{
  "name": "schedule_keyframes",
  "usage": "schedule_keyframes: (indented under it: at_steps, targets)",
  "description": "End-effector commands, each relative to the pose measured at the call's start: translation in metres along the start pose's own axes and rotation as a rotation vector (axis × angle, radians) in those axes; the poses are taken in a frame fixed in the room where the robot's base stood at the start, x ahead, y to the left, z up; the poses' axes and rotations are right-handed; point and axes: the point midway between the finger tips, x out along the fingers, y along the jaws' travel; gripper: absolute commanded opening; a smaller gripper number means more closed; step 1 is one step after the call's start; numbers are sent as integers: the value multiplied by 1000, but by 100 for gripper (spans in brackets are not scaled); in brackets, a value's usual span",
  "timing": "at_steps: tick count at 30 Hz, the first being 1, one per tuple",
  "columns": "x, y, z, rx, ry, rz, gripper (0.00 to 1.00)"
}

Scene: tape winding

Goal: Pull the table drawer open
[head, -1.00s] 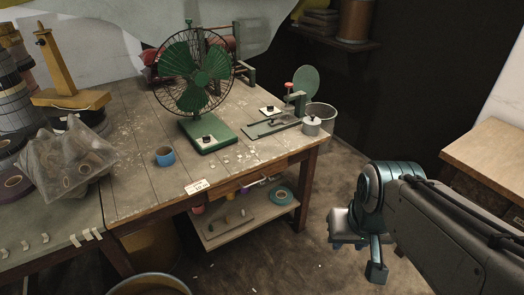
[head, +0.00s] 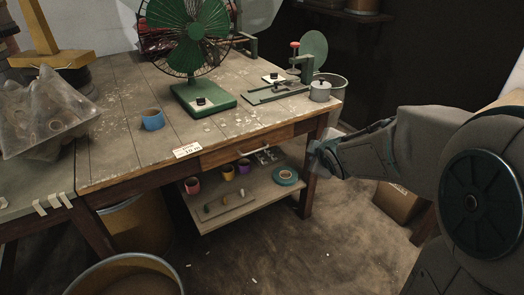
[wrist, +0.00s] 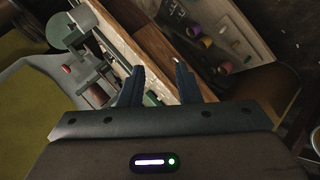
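The wooden table (head: 110,165) has a lighter wooden drawer front (head: 245,149) under its front edge, and the drawer looks shut. A small metallic shape (head: 266,157) shows just below the drawer front; I cannot tell whether it is the handle. My gripper (head: 322,160) is by the table's right front leg, to the right of the drawer front. In the wrist view my gripper (wrist: 159,72) has its two dark fingers apart with nothing between them. The table's worn front edge (wrist: 122,42) runs beyond the fingers there.
A green fan (head: 195,95), a blue tape roll (head: 152,119) and a lidded metal pot (head: 320,91) stand on the table. The lower shelf (head: 240,205) holds several coloured spools and a teal tape roll (head: 285,175). A round bin (head: 125,275) stands in front. Floor right of it is clear.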

Motion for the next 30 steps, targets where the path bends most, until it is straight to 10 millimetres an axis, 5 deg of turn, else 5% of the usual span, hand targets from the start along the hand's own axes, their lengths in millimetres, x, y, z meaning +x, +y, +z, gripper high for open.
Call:
schedule_keyframes:
  at_steps: [1,3,9,17,23,30]
  targets:
    - [31,-20,1,-71,50,17,30]
    - [58,-30,-7,-179,130,55,30]
    - [116,-63,-32,-433,347,174,30]
    - [143,-85,-51,-589,505,289,30]
    - [154,-85,-62,-608,528,308,30]
    - [192,-80,-86,-607,527,306,30]
